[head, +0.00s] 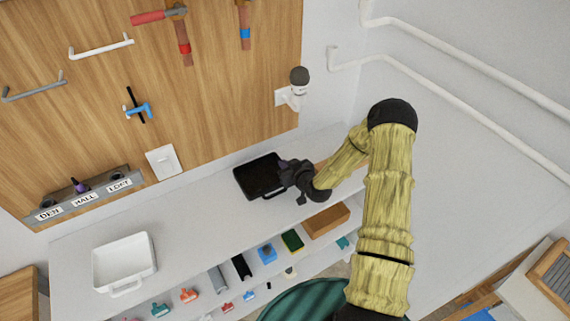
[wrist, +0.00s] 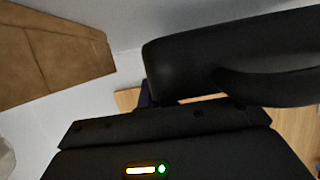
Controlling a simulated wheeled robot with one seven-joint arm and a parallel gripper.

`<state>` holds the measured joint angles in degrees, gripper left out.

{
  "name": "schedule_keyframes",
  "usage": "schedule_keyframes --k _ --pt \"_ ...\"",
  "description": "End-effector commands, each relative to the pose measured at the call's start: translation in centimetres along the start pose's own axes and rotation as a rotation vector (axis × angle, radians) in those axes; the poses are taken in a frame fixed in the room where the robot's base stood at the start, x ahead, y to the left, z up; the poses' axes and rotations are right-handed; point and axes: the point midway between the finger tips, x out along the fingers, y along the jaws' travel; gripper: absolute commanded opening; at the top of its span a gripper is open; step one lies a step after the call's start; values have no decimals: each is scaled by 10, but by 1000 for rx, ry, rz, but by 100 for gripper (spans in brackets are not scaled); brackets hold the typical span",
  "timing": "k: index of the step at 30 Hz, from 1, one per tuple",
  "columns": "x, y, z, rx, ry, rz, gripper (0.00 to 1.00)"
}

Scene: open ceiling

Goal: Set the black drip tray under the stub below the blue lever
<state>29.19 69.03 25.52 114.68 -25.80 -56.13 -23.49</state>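The black drip tray (head: 250,183) lies on the grey counter below the wooden panel, with its handle side toward the front right. My gripper (head: 286,170) is at the tray's right edge and overlaps it in the head view. I cannot tell whether they touch or whether the fingers are closed. In the wrist view, large dark shapes fill the right and bottom, and tray and fingers are hard to separate. A copper stub with a blue band (head: 244,34) hangs at the top of the panel; no lever shows above it. Another stub has a red band (head: 184,48) and red lever (head: 149,17).
A white tray (head: 151,258) stands on the counter at left. A small blue handle on a black bar (head: 137,110) and a labelled switch strip (head: 80,199) are on the panel. Several small items, including a brown box (head: 326,220), sit along the front. The counter between the trays is clear.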

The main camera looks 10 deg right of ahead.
Motion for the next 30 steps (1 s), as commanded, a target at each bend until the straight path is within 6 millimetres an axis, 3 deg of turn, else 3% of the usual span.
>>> schedule_keyframes --k 29,30 --pt "6 0 19 2 -8 0 0" --pt "6 0 20 2 -10 0 7"
